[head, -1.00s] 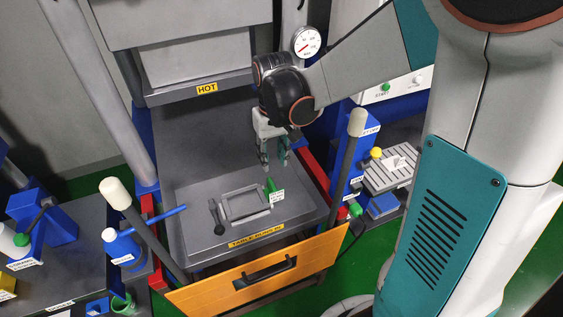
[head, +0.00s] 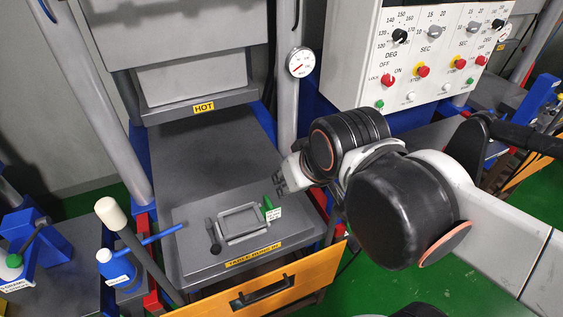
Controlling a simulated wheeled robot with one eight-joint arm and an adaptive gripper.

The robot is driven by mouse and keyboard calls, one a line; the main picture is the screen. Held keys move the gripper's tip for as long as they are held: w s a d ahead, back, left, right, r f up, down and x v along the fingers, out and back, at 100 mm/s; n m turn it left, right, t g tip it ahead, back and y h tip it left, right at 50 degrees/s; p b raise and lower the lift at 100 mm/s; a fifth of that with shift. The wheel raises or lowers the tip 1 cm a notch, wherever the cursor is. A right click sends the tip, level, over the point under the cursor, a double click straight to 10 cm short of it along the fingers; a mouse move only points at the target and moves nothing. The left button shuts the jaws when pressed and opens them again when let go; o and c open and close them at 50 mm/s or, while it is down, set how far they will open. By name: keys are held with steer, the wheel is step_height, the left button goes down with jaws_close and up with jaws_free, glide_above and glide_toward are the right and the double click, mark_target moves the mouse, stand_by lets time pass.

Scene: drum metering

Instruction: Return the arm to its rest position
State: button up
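My gripper (head: 281,181) is at the end of my arm, in the middle of the head view, above the right part of the grey press table. Its fingers are small and partly hidden by my wrist, so I cannot tell if they are open or shut. My arm runs from the right edge to the gripper, with large black joints in front of the table's right side.
A metal frame (head: 241,223), a dark-handled tool (head: 213,236) and a green tagged item (head: 268,205) are on the table. A gauge (head: 300,63) and control panel (head: 437,50) are behind my arm.

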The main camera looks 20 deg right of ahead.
steer(key=shift+s, duration=0.35)
step_height(320, 180, down, 5)
steer(key=b, duration=0.5)
steer(key=shift+f, duration=0.1)
steer(key=shift+c, duration=0.3)
stand_by(0.5)
